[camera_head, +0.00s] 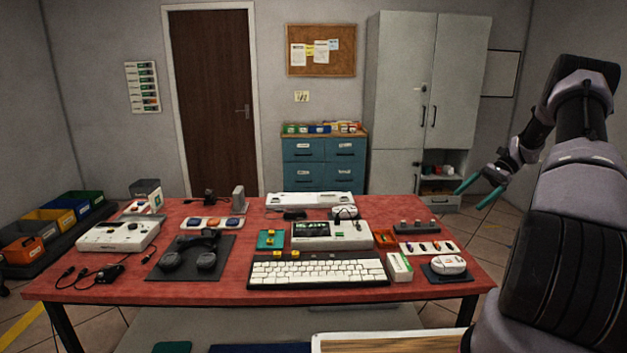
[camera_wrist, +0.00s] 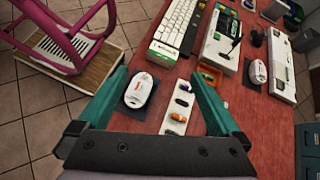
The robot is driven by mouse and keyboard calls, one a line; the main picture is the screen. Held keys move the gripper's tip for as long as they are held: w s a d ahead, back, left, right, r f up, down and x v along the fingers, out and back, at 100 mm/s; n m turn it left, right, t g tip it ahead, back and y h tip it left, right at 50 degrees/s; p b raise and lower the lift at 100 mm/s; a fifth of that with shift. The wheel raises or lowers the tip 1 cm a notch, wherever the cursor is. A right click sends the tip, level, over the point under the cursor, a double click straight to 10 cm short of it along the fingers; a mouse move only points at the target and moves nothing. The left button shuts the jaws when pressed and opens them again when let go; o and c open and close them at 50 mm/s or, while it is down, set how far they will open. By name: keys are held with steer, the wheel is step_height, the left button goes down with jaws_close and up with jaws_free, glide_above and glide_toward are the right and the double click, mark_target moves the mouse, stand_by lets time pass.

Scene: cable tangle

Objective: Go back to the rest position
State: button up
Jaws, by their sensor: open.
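My gripper (camera_head: 480,190) is raised at the right, above and beyond the right edge of the red table (camera_head: 215,285). Its two teal fingers are spread apart with nothing between them in the head view. In the wrist view my gripper (camera_wrist: 158,95) is open, its fingers framing a white mouse (camera_wrist: 139,92) on a dark mat and a white strip (camera_wrist: 180,108) of small coloured parts on the table below. The fingers appear to be clear of these things.
A white keyboard (camera_head: 318,272), a white console (camera_head: 332,235), dark headphones (camera_head: 190,258) and cables crowd the table. A grey cabinet (camera_head: 400,90) and blue drawers (camera_head: 324,165) stand behind. A pink-framed stool (camera_wrist: 68,35) shows in the wrist view.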

steer(key=s+a+r+n+t+h, duration=0.1)
steer(key=s+a+r+n+h, duration=0.3)
steer(key=a+r, duration=0.6)
steer(key=s+a+r+n+t+h, duration=0.15)
steer(key=s+a+r, duration=0.5)
steer(key=r, duration=0.75)
steer(key=s+a+r+n+t+h, duration=0.1)
steer(key=s+a+r+n+t, duration=0.1)
steer(key=s, duration=0.8)
steer(key=s+a+r+n+t+h, duration=0.1)
steer(key=s+a+t, duration=0.4)
steer(key=s, duration=0.5)
steer(key=shift+s+a+r+n+h, duration=0.2)
steer(key=shift+a+r+n+h, duration=0.15)
steer(key=shift+a+r, duration=0.55)
